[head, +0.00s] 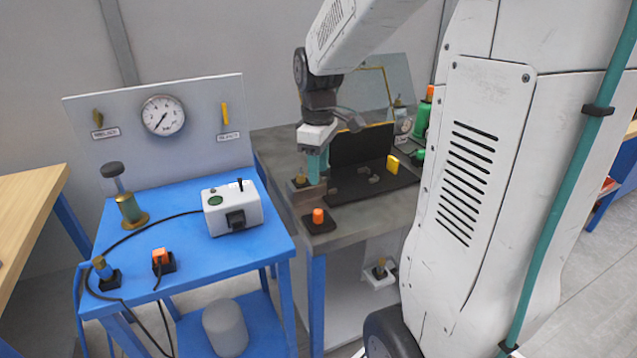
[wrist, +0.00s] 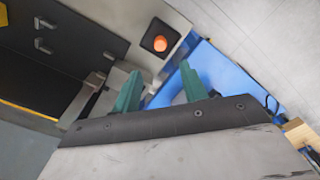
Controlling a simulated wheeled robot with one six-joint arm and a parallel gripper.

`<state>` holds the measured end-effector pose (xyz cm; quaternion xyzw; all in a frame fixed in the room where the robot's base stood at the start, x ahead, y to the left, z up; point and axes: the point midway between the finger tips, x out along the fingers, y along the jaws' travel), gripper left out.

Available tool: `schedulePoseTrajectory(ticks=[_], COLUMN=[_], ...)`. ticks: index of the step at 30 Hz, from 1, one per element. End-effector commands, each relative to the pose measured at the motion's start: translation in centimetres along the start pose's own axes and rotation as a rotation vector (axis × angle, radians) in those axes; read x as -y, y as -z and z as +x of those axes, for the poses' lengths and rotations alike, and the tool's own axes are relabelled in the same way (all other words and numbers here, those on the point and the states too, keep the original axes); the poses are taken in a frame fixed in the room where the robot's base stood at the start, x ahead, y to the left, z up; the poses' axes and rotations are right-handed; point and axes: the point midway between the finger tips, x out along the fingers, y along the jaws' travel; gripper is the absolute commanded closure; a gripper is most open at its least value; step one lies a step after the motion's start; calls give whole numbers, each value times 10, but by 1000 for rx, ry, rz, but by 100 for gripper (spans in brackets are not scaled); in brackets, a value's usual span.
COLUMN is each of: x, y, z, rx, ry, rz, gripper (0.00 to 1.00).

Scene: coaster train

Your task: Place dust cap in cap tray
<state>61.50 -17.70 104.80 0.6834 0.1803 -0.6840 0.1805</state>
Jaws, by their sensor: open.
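An orange cap (head: 318,216), which looks like the dust cap, sits on a small dark square tray (head: 328,225) at the grey bench's front edge. My gripper (head: 314,176) has teal fingers and points down over the bench, behind and above the cap, beside a small block with a brass fitting (head: 299,181).
Left is a blue table (head: 180,235) with a white box (head: 232,208), an orange plug (head: 160,256) and a black cable. Green bottles stand behind at right.

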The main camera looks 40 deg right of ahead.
Motion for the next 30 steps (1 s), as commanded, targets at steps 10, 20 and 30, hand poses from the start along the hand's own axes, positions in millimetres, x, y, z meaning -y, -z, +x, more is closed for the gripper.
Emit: schedulePoseTrajectory(ticks=[10, 20, 30], x=[76, 198, 224], y=[-14, -77, -99], z=[-42, -57, -50], rx=[-31, -96, -112], ry=[-27, -39, -32], rz=[132, 423, 519], gripper=[57, 57, 57])
